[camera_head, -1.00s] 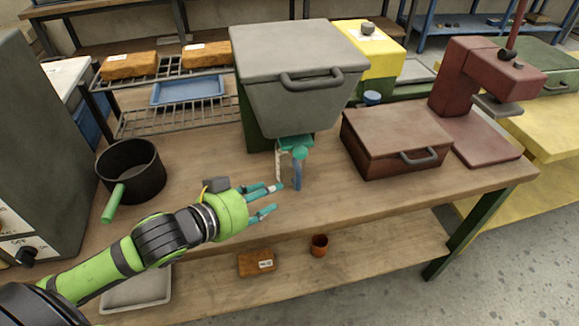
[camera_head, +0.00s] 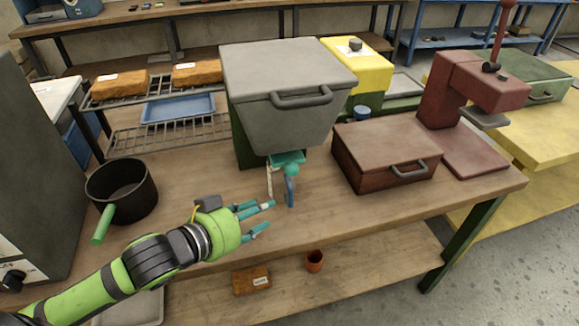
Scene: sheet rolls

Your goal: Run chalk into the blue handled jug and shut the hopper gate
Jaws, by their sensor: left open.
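The grey hopper (camera_head: 290,115) with a bar handle on its front stands at the back middle of the bench. Below it are a teal outlet (camera_head: 287,159) and a round teal knob (camera_head: 291,170). Under the knob is an upright blue piece (camera_head: 290,192), with a pale upright strip to its left. The blue piece may be the jug's handle; I cannot make out a jug body or whether the gate is open. My left gripper (camera_head: 267,215) is open, its teal fingers just left of and in front of the blue piece, apparently empty. My right gripper is out of view.
A black pot (camera_head: 122,192) with a green handle stands left. A brown case (camera_head: 385,155) and a dark red press (camera_head: 455,110) stand right. A wire rack (camera_head: 165,136) with a blue tray (camera_head: 178,108) is behind. The bench front edge lies below my gripper.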

